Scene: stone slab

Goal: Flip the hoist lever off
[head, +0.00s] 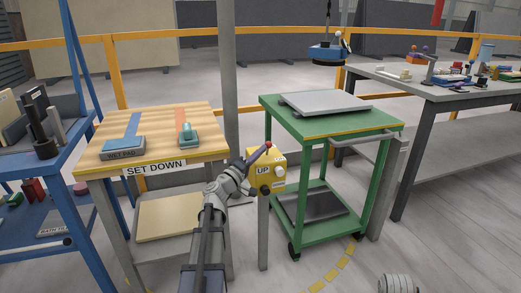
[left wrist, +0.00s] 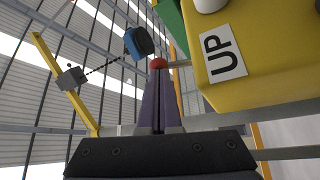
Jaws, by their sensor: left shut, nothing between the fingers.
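The yellow hoist control box (head: 280,168) stands on a grey post between the wooden table and the green cart. It carries an "UP" label and shows large in the left wrist view (left wrist: 275,85). The lever's red knob (head: 268,146) is near the box's top; in the left wrist view the red knob (left wrist: 158,63) sits on a short grey rod beside the box. My left gripper (head: 264,150) is shut and empty, its fingertips (left wrist: 159,72) right at the knob; contact is unclear. The blue hoist head (head: 327,53) hangs over the cart.
The green cart (head: 285,120) carries a grey slab (head: 325,103). The wooden table (head: 165,150) has a "SET DOWN" sign, a wet pad and a small green tool. A blue rack is at left, a cluttered workbench (head: 440,92) at right. Floor at front right is mostly clear.

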